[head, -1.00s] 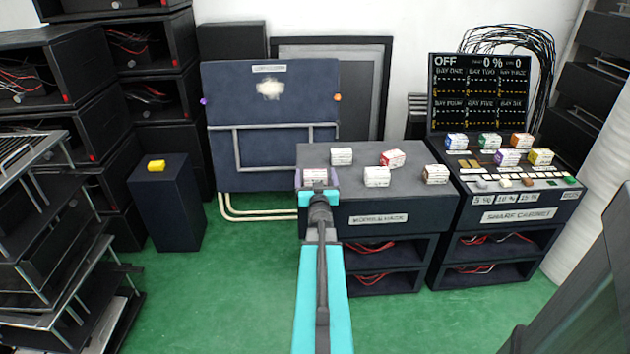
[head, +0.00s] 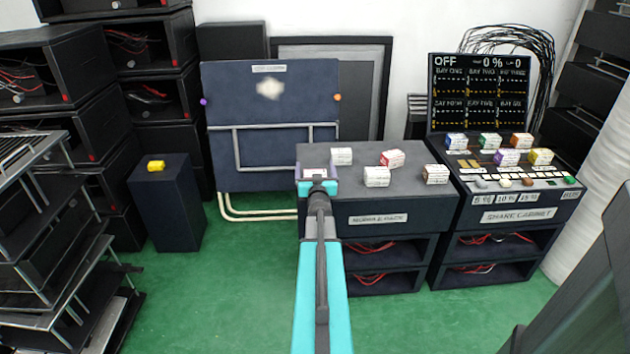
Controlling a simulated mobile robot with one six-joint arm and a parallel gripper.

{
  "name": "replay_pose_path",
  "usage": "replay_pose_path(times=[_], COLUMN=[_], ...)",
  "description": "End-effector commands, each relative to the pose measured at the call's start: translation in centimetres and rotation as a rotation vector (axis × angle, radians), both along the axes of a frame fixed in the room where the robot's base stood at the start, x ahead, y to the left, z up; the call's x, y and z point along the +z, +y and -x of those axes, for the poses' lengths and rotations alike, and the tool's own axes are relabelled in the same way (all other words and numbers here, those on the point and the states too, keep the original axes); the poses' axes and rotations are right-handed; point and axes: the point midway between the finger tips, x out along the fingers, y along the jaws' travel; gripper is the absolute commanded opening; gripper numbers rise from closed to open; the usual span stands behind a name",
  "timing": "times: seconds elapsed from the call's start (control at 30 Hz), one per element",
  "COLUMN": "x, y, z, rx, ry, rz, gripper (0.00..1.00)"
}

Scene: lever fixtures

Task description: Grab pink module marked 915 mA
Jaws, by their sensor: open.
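A small module (head: 314,175) with a pale label sits at the front left corner of the module rack (head: 365,200). Only its top shows, with a dark pinkish edge, and its marking is too small to read. My gripper (head: 316,178) is open right at this module. The teal gripper body hides its near side, so I cannot tell whether the fingers touch it. Other modules on the rack are a pale one (head: 341,156), a red one (head: 391,158), another pale one (head: 376,176) and a brown one (head: 436,174).
The share cabinet (head: 518,214) with several coloured modules and a display reading OFF stands at the right. A dark panel with a rail (head: 270,110) stands behind left. Green floor in front is open.

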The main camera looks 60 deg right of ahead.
Motion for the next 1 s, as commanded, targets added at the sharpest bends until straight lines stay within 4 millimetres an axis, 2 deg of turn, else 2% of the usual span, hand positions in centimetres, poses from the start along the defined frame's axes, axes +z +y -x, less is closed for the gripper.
replay_pose_path(times=[0.67,0.93,1.0], x=[-0.02,-0.02,0.02], y=[-0.28,-0.27,-0.27], z=[-0.26,-0.26,-0.26], rx=[0.000,0.001,0.001], ry=[0.001,0.001,0.000], rz=[-0.001,-0.001,0.000], gripper=[0.88,0.43,0.41])
